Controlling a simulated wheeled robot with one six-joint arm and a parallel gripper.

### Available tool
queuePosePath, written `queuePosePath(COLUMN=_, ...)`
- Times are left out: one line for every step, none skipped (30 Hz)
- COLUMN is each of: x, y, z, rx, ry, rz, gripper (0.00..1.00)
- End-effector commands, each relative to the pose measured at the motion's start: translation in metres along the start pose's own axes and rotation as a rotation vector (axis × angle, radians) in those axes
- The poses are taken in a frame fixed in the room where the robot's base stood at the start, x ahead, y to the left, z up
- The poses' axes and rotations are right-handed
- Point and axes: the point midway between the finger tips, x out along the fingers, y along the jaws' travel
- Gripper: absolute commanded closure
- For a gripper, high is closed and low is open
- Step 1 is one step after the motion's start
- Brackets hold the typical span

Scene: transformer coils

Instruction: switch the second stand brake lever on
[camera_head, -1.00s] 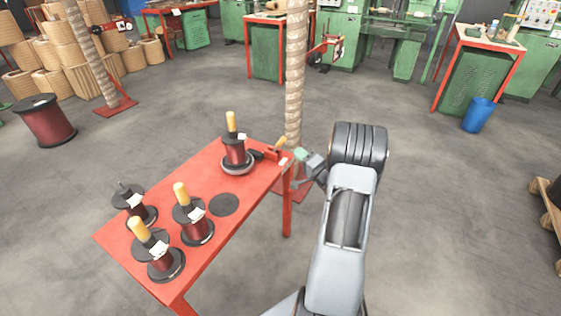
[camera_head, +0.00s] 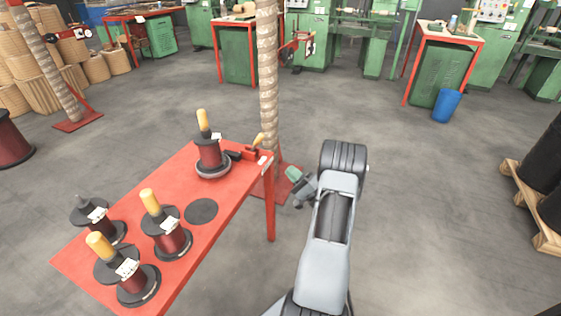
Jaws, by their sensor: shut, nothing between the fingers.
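A red clamp-like mechanism (camera_head: 250,154) with a small yellow handle (camera_head: 259,140) sits at the far right corner of the red table (camera_head: 236,199). Its black end reaches toward a dark red spool (camera_head: 209,152) with a yellow top. I cannot tell from the picture whether this handle is the second stand's brake lever, or its on or off position. My gripper (camera_head: 296,186) is shut and empty, to the right of the table corner and apart from the handle. The green-grey tip is small, and my arm hides part of the floor behind it.
Several spools, including one with a yellow top (camera_head: 167,236), stand on the table's near left. A rope-wrapped pillar (camera_head: 268,75) rises behind the table from a red base. A blue bin (camera_head: 447,105) and a pallet (camera_head: 530,212) are at right. The floor between is clear.

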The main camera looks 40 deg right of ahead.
Motion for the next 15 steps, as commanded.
queuePosePath(x=0.007, y=0.001, z=0.000, rx=-0.003, ry=-0.003, rz=-0.001, gripper=1.00)
queuePosePath(x=0.011, y=0.001, z=0.001, rx=-0.003, ry=-0.004, rz=-0.002, gripper=1.00)
queuePosePath(x=0.018, y=0.001, z=0.001, rx=-0.002, ry=-0.004, rz=-0.002, gripper=1.00)
queuePosePath(x=0.023, y=0.001, z=0.000, rx=-0.003, ry=-0.004, rz=-0.001, gripper=1.00)
queuePosePath(x=0.029, y=0.001, z=0.001, rx=-0.003, ry=-0.005, rz=-0.001, gripper=1.00)
queuePosePath(x=0.037, y=0.001, z=0.001, rx=-0.003, ry=-0.004, rz=-0.002, gripper=1.00)
queuePosePath(x=0.043, y=0.001, z=0.001, rx=-0.003, ry=-0.004, rz=-0.002, gripper=1.00)
queuePosePath(x=0.049, y=0.001, z=0.000, rx=-0.003, ry=-0.004, rz=-0.002, gripper=1.00)
queuePosePath(x=0.056, y=0.001, z=0.000, rx=-0.004, ry=-0.004, rz=-0.002, gripper=1.00)
queuePosePath(x=0.062, y=0.001, z=0.000, rx=-0.004, ry=-0.003, rz=-0.002, gripper=1.00)
queuePosePath(x=0.068, y=0.001, z=0.001, rx=-0.003, ry=-0.004, rz=-0.003, gripper=1.00)
queuePosePath(x=0.075, y=0.001, z=0.000, rx=-0.004, ry=-0.002, rz=-0.002, gripper=1.00)
queuePosePath(x=0.080, y=0.001, z=0.000, rx=-0.004, ry=-0.002, rz=-0.002, gripper=1.00)
queuePosePath(x=0.085, y=0.001, z=0.000, rx=-0.004, ry=-0.003, rz=-0.002, gripper=1.00)
queuePosePath(x=0.091, y=0.001, z=0.000, rx=-0.003, ry=-0.001, rz=-0.002, gripper=1.00)
